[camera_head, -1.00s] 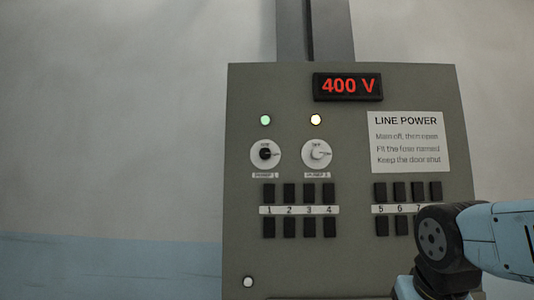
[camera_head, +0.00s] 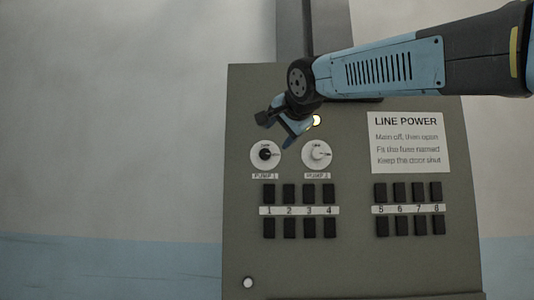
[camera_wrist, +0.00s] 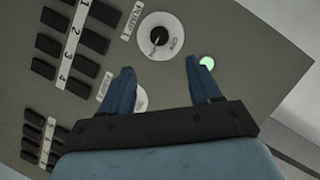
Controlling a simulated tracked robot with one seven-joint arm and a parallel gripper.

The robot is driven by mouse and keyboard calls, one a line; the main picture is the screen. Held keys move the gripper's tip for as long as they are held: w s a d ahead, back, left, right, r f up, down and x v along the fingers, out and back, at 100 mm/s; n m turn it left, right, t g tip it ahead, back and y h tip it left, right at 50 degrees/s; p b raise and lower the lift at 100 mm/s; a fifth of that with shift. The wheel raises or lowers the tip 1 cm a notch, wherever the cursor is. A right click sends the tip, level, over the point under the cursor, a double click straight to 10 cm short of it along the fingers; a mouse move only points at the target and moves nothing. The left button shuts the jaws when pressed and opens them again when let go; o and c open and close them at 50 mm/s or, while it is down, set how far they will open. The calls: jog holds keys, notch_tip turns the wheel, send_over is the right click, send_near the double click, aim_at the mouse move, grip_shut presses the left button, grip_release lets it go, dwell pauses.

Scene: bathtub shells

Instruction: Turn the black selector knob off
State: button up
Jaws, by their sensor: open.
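The black selector knob (camera_head: 265,154) sits on a white round dial above the PUMP 1 label. Its pointer seems to point right; the dial lettering is too small to read surely. In the wrist view the black knob (camera_wrist: 158,36) is ahead of my fingers, roughly between their lines. My gripper (camera_head: 275,131) is open and empty, just above the knob in the head view and apart from it. In the wrist view its two blue fingers (camera_wrist: 160,66) are spread.
A white PUMP 2 knob (camera_head: 317,153) is close by on the right, partly hidden behind a finger in the wrist view. A green lamp (camera_wrist: 209,63) is near the other finger. Rows of black switches (camera_head: 299,193) lie below. A sign (camera_head: 406,142) is at right.

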aim_at(266, 154)
jog(key=x, duration=1.2)
jog(key=shift+w+a+f, duration=0.1)
jog(key=shift+w+a, duration=0.05)
jog(key=shift+w, duration=0.2)
jog(key=shift+c, duration=0.4)
jog(key=c, duration=1)
jog(key=shift+o, duration=0.2)
